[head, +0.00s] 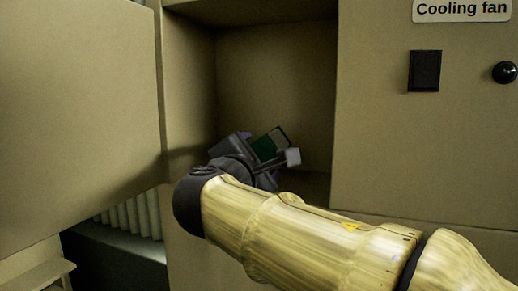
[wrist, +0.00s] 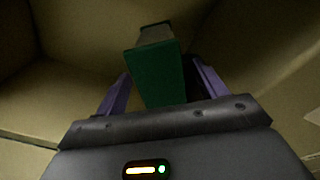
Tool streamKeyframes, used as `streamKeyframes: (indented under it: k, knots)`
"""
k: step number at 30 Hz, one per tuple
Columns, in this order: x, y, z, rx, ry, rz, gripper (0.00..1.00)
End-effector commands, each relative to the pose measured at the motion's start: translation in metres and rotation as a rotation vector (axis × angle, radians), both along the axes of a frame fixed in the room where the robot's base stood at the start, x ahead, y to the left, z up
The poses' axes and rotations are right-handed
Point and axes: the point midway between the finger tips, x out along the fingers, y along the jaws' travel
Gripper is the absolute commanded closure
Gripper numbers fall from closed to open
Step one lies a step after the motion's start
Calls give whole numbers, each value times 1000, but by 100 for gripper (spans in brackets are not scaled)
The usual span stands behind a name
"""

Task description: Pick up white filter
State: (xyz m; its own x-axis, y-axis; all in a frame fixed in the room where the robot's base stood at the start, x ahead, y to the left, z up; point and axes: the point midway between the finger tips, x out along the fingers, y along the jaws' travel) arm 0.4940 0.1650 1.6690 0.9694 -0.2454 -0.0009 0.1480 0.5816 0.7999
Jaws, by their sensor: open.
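A box-shaped piece with a green side (head: 264,149) and a paler grey-white face is in the open recess in the head view. It is the only filter-like thing I see, but its white part is small and dim. In the wrist view the green piece (wrist: 155,76) stands between my two purple fingers, its greyish top farther off. My gripper (head: 268,153) is inside the recess at this piece; it also shows in the wrist view (wrist: 161,68). The jaws are open, with a gap showing beside the right finger. I cannot tell whether the left finger touches. My arm hides the piece's lower part.
The beige recess (head: 290,70) has walls close around my gripper. An open beige door or panel (head: 80,110) stands at left. At right is a panel with a black switch (head: 425,71), a black knob (head: 504,72) and a "Cooling fan" label (head: 461,10).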

Motion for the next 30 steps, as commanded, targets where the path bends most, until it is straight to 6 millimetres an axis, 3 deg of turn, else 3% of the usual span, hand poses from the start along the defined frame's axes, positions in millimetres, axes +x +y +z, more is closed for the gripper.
streamKeyframes:
  k: [11, 24, 30]
  knots:
    - [3, 0, 0, 1, 0, 1, 29]
    - [49, -11, 1, -1, 2, -1, 29]
    - [52, -11, -2, 1, 0, 1, 29]
